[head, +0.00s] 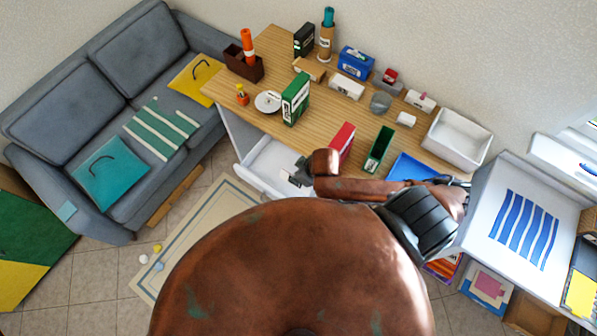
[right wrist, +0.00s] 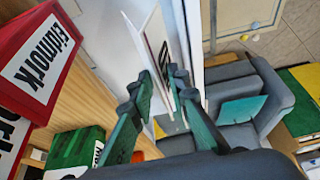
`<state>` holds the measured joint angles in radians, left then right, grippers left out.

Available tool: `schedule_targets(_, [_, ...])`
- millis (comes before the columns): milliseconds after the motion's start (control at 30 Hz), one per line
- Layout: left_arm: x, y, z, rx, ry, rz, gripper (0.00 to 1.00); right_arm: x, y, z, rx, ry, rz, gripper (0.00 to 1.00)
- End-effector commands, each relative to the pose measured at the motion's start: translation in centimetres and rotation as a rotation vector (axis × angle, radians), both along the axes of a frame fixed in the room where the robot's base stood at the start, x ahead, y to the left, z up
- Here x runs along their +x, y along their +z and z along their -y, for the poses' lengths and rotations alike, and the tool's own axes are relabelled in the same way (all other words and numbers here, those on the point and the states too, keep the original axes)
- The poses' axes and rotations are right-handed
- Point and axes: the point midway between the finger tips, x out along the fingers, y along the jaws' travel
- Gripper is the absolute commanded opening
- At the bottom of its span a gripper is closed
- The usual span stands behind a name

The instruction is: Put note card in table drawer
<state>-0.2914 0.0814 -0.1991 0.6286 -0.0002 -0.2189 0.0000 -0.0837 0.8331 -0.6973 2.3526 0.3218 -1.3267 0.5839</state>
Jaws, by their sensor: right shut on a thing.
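My right gripper (head: 299,176) is over the right part of the open white table drawer (head: 266,160), at the front of the wooden desk (head: 335,105). In the right wrist view its green fingers (right wrist: 160,88) are shut on a thin white folded piece, which looks like the note card (right wrist: 146,50). It stands up between the fingertips; its lower part is hidden by them. White drawer panels (right wrist: 194,45) show close beside the fingers. In the head view I cannot make out the card clearly. My left gripper is not in view.
On the desk stand a red box (head: 342,138), a green box (head: 295,99), an open green bin (head: 379,150) and a white bin (head: 457,137). A grey sofa (head: 72,108) stands at the left. The rug (head: 195,232) before the drawer is mostly clear.

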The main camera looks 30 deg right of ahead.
Motion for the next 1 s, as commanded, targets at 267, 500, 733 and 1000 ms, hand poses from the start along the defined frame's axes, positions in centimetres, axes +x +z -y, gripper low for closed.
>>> schedule_targets(267, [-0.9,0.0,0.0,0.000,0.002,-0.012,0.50,5.2,-2.3,0.0,-0.002,0.003,0.005,0.07])
schedule_targets(500, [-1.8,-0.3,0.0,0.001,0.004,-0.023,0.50,10.1,-5.7,0.1,-0.001,0.002,-0.001,0.07])
schedule_targets(733, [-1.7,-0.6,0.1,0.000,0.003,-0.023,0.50,12.7,-8.9,0.1,-0.001,0.003,0.000,0.07])
schedule_targets(1000, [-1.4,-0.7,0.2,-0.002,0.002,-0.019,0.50,13.6,-11.2,0.1,-0.001,0.003,-0.003,0.07])
